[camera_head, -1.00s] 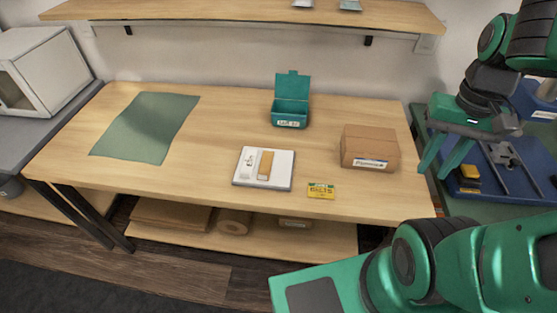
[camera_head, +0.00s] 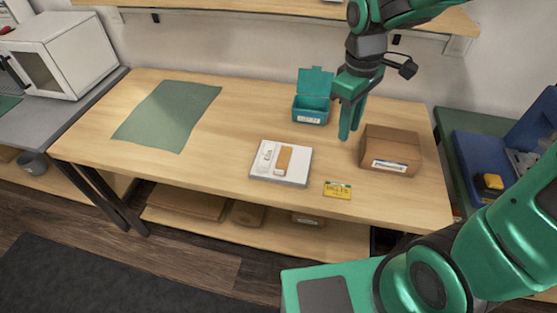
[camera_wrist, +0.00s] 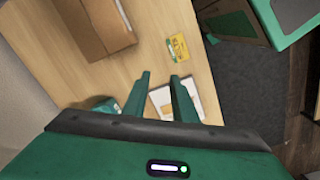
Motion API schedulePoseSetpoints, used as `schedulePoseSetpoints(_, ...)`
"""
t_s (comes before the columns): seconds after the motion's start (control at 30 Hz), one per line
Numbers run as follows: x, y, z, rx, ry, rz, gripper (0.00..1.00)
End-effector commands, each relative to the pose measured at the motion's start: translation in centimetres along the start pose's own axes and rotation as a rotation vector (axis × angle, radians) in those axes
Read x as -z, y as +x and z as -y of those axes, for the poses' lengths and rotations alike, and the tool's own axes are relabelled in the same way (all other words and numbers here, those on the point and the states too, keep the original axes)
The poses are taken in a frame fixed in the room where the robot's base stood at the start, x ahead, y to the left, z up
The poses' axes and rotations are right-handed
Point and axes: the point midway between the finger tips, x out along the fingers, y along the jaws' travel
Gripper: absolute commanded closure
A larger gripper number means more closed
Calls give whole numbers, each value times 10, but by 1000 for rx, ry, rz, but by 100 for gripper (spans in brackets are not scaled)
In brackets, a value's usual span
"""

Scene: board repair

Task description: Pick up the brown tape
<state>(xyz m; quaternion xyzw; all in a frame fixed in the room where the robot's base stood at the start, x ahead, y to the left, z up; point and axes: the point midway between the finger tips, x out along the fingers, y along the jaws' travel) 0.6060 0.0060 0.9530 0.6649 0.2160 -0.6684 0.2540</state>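A small tan-brown block or strip (camera_head: 284,158) lies on a white board (camera_head: 300,174) at the front middle of the wooden table, beside a small white item (camera_head: 266,157). It may be the brown tape; I cannot tell for sure. A brown roll-like thing (camera_head: 247,214) also sits on the shelf below. My gripper (camera_head: 350,134) points down above the table, between the teal bin and the cardboard box, behind and right of the board. In the wrist view its two fingers (camera_wrist: 160,77) are apart with nothing between them; the white board (camera_wrist: 162,98) shows partly beyond them.
An open teal bin (camera_head: 311,108) stands left of my gripper and a cardboard box (camera_head: 390,152) right of it. A yellow card (camera_head: 337,190) lies near the front edge. A green mat (camera_head: 168,115) lies on the left. An overhead shelf (camera_head: 270,8) runs along the wall.

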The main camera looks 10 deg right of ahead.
Motion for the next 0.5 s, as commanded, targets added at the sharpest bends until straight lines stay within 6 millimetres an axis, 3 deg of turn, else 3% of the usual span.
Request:
schedulePoseSetpoints(0.03, 26, 7, 20, 7, -117, -1, 75)
schedulePoseSetpoints(0.1, 54, 14, 47, 17, -259, -9, 75)
schedulePoseSetpoints(0.2, 83, 22, 79, 29, -410, -22, 75)
schedulePoseSetpoints(0.33, 101, 29, 104, 40, -519, -31, 75)
schedulePoseSetpoints(0.5, 106, 46, 113, 45, -552, -33, 75)
